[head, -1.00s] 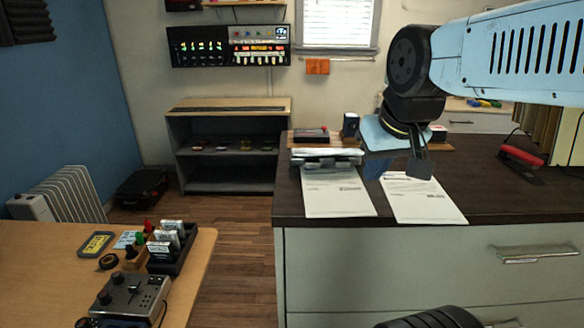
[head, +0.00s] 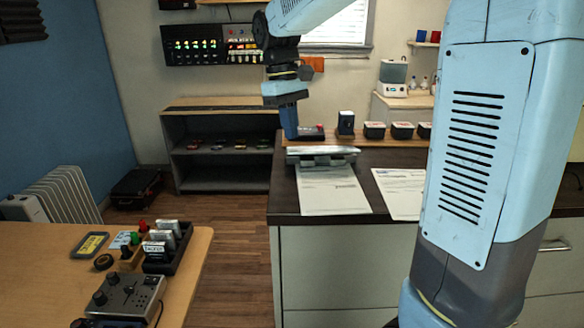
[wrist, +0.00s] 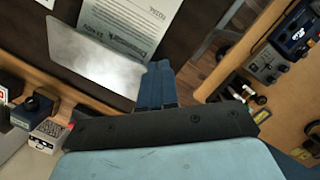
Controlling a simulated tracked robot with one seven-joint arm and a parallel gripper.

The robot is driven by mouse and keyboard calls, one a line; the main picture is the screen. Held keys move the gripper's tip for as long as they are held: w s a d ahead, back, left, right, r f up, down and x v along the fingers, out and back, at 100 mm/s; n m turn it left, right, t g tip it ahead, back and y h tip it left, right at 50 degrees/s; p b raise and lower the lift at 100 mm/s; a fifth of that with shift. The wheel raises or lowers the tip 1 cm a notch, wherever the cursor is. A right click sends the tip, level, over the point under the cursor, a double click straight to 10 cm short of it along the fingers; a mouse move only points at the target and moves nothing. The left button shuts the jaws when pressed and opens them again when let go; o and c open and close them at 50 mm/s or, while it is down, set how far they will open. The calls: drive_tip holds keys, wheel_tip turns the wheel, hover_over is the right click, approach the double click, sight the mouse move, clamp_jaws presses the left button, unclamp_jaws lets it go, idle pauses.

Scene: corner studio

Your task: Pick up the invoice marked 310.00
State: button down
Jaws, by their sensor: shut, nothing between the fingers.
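Two printed white sheets lie on the dark counter top. The left sheet (head: 333,192) has its far end at a silvery metal clip (head: 325,155); the right sheet (head: 400,192) is partly hidden by my arm. The print is too small to tell which is marked 310.00. My gripper (head: 291,137) is shut and empty, pointing down near the counter's back left corner, just behind and left of the clip, apart from both sheets. In the wrist view my shut fingers (wrist: 157,75) show beside the shiny metal plate (wrist: 95,55), with a printed sheet (wrist: 130,28) beyond.
A wooden board at the counter's back carries a red-topped item (head: 309,133), a dark upright box (head: 346,122) and dark tubs (head: 388,130). A wooden table (head: 40,265) with a control box (head: 127,295) stands at left, with open floor between it and the counter.

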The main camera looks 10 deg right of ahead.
sight(294, 181)
drive_tip(key=shift+g, duration=0.3)
drive_tip(key=x, duration=0.3)
drive_tip(key=w+x, duration=0.1)
drive_tip(key=x, duration=0.2)
drive_tip(key=a+x, duration=0.1)
drive_tip(key=x, duration=0.3)
drive_tip(key=shift+w+f, duration=0.3)
drive_tip(key=shift+s, duration=0.1)
